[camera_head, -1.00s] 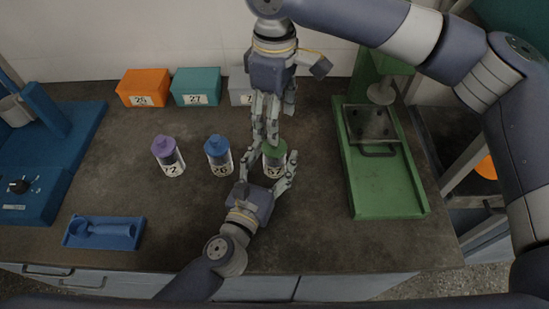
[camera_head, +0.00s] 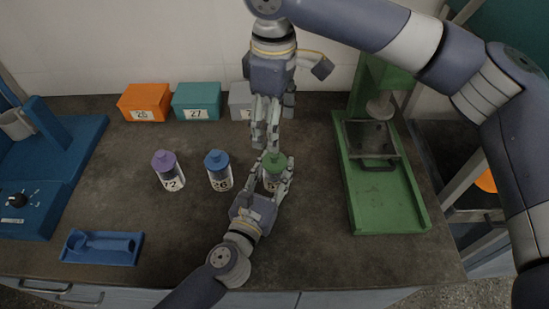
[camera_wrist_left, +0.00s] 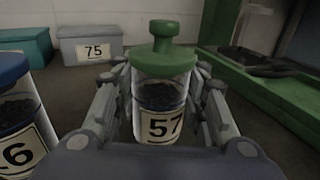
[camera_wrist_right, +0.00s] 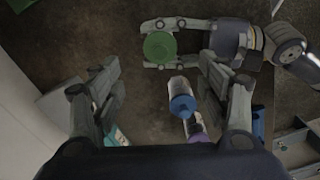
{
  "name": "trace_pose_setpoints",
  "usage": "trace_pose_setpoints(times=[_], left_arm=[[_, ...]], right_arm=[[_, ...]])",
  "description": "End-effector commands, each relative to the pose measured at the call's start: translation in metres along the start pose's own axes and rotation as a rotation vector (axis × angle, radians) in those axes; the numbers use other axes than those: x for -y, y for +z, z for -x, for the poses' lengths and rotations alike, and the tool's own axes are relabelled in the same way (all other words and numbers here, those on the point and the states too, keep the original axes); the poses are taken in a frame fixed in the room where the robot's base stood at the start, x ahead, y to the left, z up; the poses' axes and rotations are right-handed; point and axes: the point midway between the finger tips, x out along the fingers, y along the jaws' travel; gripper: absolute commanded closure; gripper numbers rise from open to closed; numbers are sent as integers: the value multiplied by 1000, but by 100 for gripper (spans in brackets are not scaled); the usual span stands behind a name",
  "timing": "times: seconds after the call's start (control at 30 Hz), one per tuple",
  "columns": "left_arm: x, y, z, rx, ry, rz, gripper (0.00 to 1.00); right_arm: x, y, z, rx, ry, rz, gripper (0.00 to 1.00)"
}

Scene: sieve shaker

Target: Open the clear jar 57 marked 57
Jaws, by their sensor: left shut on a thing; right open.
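The clear jar 57 (camera_head: 272,181) stands on the dark bench with its green knobbed lid (camera_head: 274,162) on. In the left wrist view the jar (camera_wrist_left: 160,105) is upright, with dark grains inside and a 57 label. My left gripper (camera_head: 277,183) is shut on the jar body, one finger on each side, below the lid. My right gripper (camera_head: 265,143) is open and empty, pointing down just behind the lid. In the right wrist view the green lid (camera_wrist_right: 159,47) lies ahead of the open right fingers (camera_wrist_right: 163,85), not between them.
A blue-lidded jar (camera_head: 218,171) and a purple-lidded jar (camera_head: 168,171) stand left of jar 57. Orange (camera_head: 146,102), teal (camera_head: 197,100) and grey (camera_head: 240,100) boxes line the wall. A green machine (camera_head: 385,200) is right, a blue tray (camera_head: 102,247) front left.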

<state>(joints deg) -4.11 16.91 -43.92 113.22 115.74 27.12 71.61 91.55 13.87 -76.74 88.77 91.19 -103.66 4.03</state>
Motion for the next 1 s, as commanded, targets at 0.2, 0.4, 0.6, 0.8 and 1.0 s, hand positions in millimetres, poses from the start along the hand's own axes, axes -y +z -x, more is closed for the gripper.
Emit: trace_pose_setpoints(times=[0.2, 0.4, 0.6, 0.8, 1.0], left_arm=[[0, 0, 0, 0, 0, 0, 100], [0, 0, 0, 1, 0, 0, 100], [0, 0, 0, 1, 0, 0, 100], [0, 0, 0, 1, 0, 0, 100], [0, 0, 0, 1, 0, 0, 100]], right_arm=[[0, 0, 22, 1, -1, 75, 31], [0, 0, -5, 2, -3, 74, 31], [0, 1, -45, 3, -2, 73, 31], [1, 0, -76, 2, -2, 73, 31], [0, 0, -91, 0, 0, 73, 31]])
